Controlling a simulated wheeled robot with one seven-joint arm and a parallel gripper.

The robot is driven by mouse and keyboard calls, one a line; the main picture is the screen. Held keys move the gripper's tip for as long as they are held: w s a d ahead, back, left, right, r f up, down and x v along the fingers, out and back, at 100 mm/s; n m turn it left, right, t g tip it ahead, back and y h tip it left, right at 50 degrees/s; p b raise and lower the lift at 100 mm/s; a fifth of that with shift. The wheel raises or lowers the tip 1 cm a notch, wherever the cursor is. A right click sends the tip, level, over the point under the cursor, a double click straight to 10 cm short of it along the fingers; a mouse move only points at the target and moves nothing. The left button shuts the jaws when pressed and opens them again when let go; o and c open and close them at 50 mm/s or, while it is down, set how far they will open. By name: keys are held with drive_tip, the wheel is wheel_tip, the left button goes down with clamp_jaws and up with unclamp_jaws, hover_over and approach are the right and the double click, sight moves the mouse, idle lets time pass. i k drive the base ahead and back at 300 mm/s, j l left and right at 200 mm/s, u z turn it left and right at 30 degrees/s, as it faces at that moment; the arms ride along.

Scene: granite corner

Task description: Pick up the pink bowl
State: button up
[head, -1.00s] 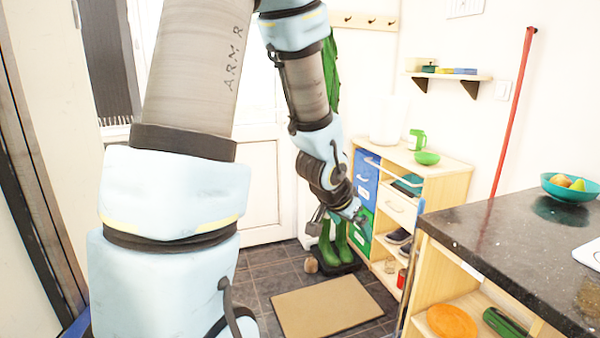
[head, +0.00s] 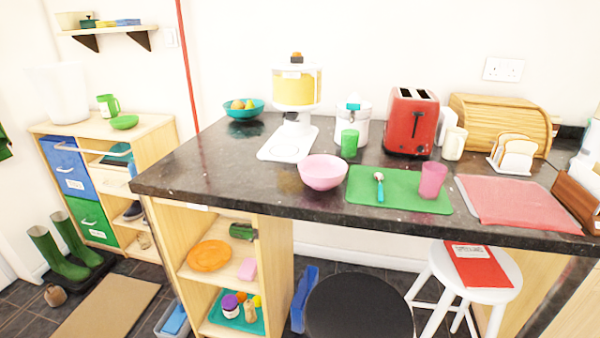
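The pink bowl (head: 323,173) stands upright on the dark granite counter (head: 225,170), near its front edge and at the left end of a green mat. It looks empty. Its whole near side is in clear view. My gripper and arm are not in the head view now.
Right of the bowl are the green mat (head: 405,204) with a spoon and a pink cup (head: 432,180). Behind it stand a green cup (head: 349,143), a juice machine (head: 296,95) and a red toaster (head: 411,122). The counter's left part is clear.

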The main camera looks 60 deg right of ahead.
sight(320, 171)
drive_tip(key=k+l+u, duration=0.1)
drive_tip(key=k+l, duration=0.85)
drive_tip(key=k, duration=0.2)
drive_tip(key=k+l+u, duration=0.15)
drive_tip(key=k+l, duration=0.35)
drive_tip(key=k, duration=0.05)
